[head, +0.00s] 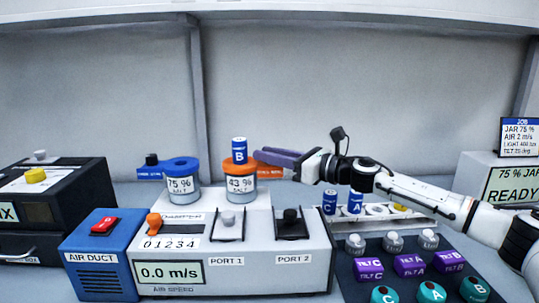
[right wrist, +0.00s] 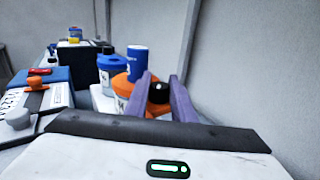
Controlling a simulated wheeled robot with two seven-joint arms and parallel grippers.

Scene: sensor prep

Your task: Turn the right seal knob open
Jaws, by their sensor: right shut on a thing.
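My right gripper (head: 260,154) reaches in from the right at the orange-lidded jar marked 43 % (head: 241,184). In the right wrist view its purple fingers (right wrist: 160,80) stand on both sides of a black knob, the right seal knob (right wrist: 159,94), and are shut on it. In the head view the fingers hide this knob; an orange plate (head: 278,174) shows below them. A blue cylinder marked B (head: 239,150) stands upright on the orange lid, just left of the fingertips. The knob's turn angle cannot be told. My left gripper is not in view.
A blue-lidded jar marked 75 % (head: 181,181) stands to the left, with another black knob (head: 151,159) beside it. The chamber box (head: 240,262) has two port handles in front. A button panel (head: 375,272) and a rack with blue cylinders (head: 330,203) lie under my right arm.

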